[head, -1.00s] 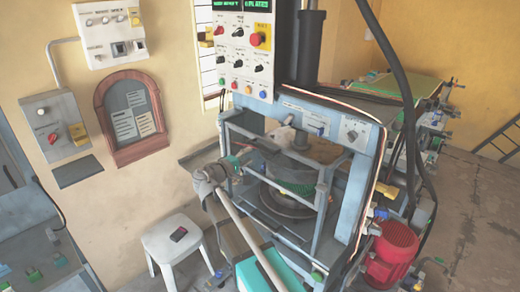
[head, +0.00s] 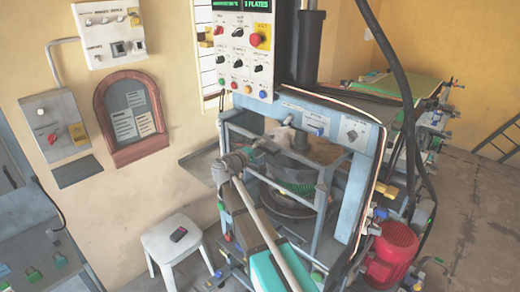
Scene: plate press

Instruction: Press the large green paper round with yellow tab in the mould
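The press (head: 367,150) stands at the centre with a blue-grey frame. Inside it, a dark green round edge (head: 297,186) shows under the ram, above a dark round base (head: 287,206). I cannot tell whether this green is paper or part of the press. No yellow tab can be made out. My gripper (head: 272,143) is at the press's upper left opening, in front of the ram. Its fingers are small and dark there, so I cannot see whether they are open or hold anything. The inside of the mould is hidden.
A control panel (head: 237,73) with buttons and a green-lit display hangs above the press. A white stool (head: 172,238) with a small dark object stands at left. A red motor (head: 392,245) sits at the lower right.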

